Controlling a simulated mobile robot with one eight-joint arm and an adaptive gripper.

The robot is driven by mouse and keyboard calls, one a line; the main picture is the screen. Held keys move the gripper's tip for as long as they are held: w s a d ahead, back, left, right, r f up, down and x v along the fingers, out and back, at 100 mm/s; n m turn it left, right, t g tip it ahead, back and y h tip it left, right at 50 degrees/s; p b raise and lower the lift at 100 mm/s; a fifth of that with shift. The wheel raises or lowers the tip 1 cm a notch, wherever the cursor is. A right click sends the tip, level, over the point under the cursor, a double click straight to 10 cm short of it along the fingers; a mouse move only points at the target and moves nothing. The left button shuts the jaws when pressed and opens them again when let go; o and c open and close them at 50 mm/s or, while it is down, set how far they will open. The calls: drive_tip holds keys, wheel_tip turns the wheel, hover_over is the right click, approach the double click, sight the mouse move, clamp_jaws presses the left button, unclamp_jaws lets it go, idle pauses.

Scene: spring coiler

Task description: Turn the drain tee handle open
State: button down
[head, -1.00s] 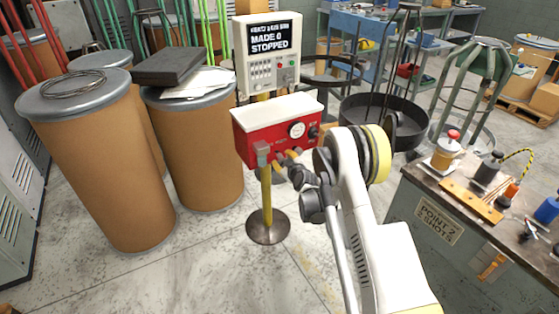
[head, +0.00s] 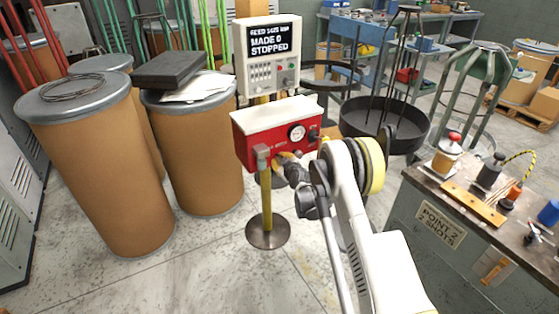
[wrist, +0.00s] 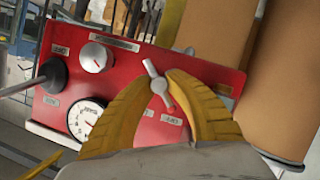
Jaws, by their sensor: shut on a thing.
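The drain tee handle (wrist: 157,85) is a small silver T-bar on the face of a red box (wrist: 210,75). It stands tilted between the yellow fingers of my gripper (wrist: 160,90) in the wrist view. The fingers are closed on it from both sides. In the head view my gripper (head: 280,160) is at the lower front of the red box (head: 250,142), and the handle is hidden there. A silver knob (wrist: 95,57), a round gauge (wrist: 86,119) and a black-ended lever (wrist: 52,75) sit on the same face.
The red box is on a yellow post (head: 266,200) with a round base. Brown drums (head: 100,165) stand to its left. A display panel (head: 268,55) reading "STOPPED" is above it. A cluttered bench (head: 440,230) is at the right. A black round tray (head: 385,125) stands behind my arm.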

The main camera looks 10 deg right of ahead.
drive_tip(key=shift+m+y, duration=0.3)
drive_tip(key=shift+m, duration=0.2)
drive_tip(key=shift+d+m+g+y, duration=0.1)
drive_tip(key=shift+m+g+y, duration=0.45)
drive_tip(key=shift+m, duration=0.45)
drive_tip(key=m+y, duration=0.2)
drive_tip(key=m, duration=0.1)
drive_tip(key=shift+f+y, duration=0.1)
drive_tip(key=shift+y, duration=0.15)
drive_tip(key=m+y, duration=0.2)
drive_tip(key=m, duration=0.1)
drive_tip(key=shift+g, duration=0.25)
drive_tip(key=m+y, duration=0.1)
drive_tip(key=m, duration=0.2)
drive_tip(key=shift+y, duration=0.4)
drive_tip(key=shift+m, duration=0.3)
drive_tip(key=c, duration=1.3)
unclamp_jaws()
